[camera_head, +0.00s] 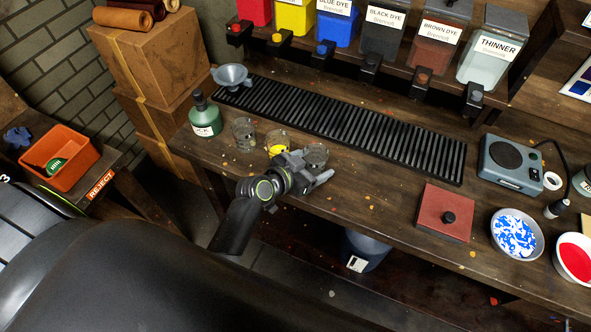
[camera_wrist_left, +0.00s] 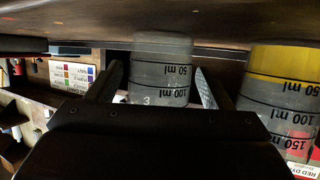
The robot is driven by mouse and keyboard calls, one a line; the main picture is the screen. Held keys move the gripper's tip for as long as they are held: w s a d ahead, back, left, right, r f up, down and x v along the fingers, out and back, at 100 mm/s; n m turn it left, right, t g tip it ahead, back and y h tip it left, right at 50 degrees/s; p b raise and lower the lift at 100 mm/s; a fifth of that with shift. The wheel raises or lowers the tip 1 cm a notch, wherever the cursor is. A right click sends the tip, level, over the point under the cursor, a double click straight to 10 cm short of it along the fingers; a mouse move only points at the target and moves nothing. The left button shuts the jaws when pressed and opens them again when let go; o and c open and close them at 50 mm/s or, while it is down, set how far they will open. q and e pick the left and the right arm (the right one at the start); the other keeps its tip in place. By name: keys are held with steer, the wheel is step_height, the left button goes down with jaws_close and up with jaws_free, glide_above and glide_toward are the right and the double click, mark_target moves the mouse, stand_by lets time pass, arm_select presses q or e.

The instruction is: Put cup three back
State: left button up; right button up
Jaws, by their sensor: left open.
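Cup three (camera_head: 317,152) is a clear measuring cup with a small 3 on it. It stands near the front of the bench, right of the others. It also shows in the left wrist view (camera_wrist_left: 160,75), upside down and looking empty. My left gripper (camera_head: 312,170) is open, with one finger on each side of this cup; I cannot tell if they touch it. A cup with yellow liquid (camera_head: 278,146) stands just left, also in the wrist view (camera_wrist_left: 280,92). Another clear cup (camera_head: 243,132) stands further left. My right gripper is not in view.
A black slatted rack (camera_head: 340,122) runs behind the cups, under the dye dispensers (camera_head: 383,28). A green bottle (camera_head: 205,117) and a funnel (camera_head: 231,76) stand left. A red pad (camera_head: 444,212), a scale (camera_head: 512,160) and bowls (camera_head: 516,234) lie right. An orange reject bin (camera_head: 60,155) is far left.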

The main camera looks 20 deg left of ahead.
arm_select(q)
steer(key=b+v, duration=0.1)
steer(key=v, duration=1)
steer(key=shift+s+b, duration=0.3)
steer(key=shift+b, duration=0.05)
steer(key=shift+a+r, duration=0.1)
